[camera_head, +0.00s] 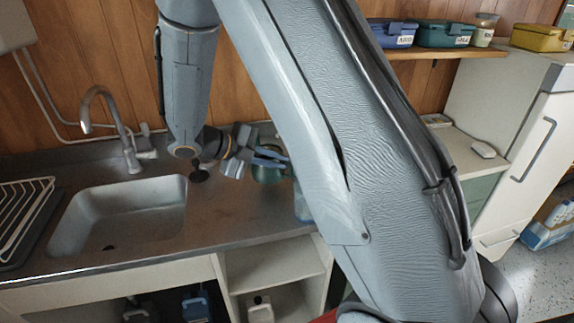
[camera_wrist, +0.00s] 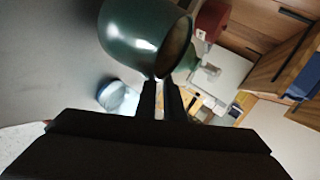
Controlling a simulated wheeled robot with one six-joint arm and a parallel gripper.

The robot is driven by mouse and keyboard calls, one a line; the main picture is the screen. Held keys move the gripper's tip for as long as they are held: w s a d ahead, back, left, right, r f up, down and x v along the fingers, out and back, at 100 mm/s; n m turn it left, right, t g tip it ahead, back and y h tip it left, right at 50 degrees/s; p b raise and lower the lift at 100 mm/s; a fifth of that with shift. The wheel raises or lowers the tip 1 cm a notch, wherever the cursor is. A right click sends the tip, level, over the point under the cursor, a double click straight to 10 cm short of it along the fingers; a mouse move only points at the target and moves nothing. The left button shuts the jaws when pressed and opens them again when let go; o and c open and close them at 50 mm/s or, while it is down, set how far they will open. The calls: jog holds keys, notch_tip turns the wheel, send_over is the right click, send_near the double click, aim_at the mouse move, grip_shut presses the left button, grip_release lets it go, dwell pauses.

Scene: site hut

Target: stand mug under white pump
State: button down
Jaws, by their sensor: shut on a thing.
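The dark green mug (camera_head: 266,173) is above the counter, right of the sink, partly hidden by my gripper (camera_head: 272,157) and arm. In the wrist view the mug (camera_wrist: 140,32) is large and close, its open mouth facing right in the picture. My gripper (camera_wrist: 161,90) is shut on it; the fingers meet it at its lower edge, and the exact grip is hard to see. I cannot make out the white pump for sure. A pale bluish clear container (camera_head: 304,206) stands on the counter beside my arm, mostly hidden by it.
The sink (camera_head: 120,215) with its tap (camera_head: 112,125) and a wire dish rack (camera_head: 24,215) are at the left. A shelf (camera_head: 440,53) with labelled boxes hangs at upper right, near a white fridge (camera_head: 515,120). My arm hides much of the counter's right part.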

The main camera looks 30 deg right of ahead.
jog(key=d, duration=0.2)
jog(key=shift+d, duration=0.35)
jog(key=shift+f+p, duration=0.8)
jog(key=shift+f, duration=0.95)
jog(key=c, duration=1.9)
grip_release()
jog(key=shift+f, duration=0.1)
jog(key=shift+o, duration=0.2)
